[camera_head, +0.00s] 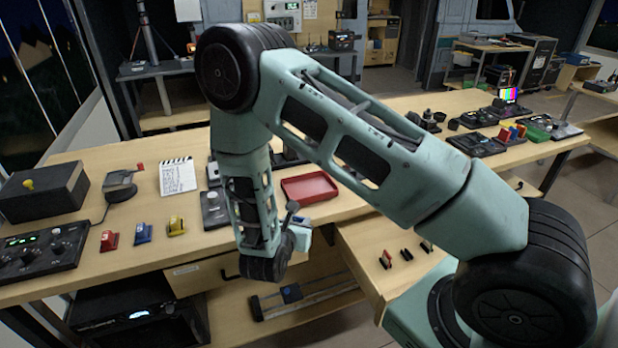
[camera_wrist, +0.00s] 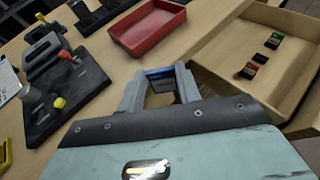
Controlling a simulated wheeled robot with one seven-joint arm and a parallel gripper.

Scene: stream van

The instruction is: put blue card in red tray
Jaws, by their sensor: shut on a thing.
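The red tray (camera_head: 309,187) lies on the wooden workbench, just beyond my gripper. It also shows at the top of the wrist view (camera_wrist: 148,28) and looks empty. My gripper (camera_wrist: 163,84) is shut on the blue card (camera_wrist: 160,73), which shows as a dark piece with a blue edge between the fingertips. In the head view a bit of blue (camera_head: 303,220) shows at the gripper, near the bench's front edge. Most of the gripper is hidden behind my arm there. The card is apart from the tray.
A black control panel (camera_wrist: 68,105) with levers lies left. Red (camera_head: 109,240), blue (camera_head: 143,233) and yellow (camera_head: 176,226) pieces stand on the bench at left. A lower shelf lies below.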

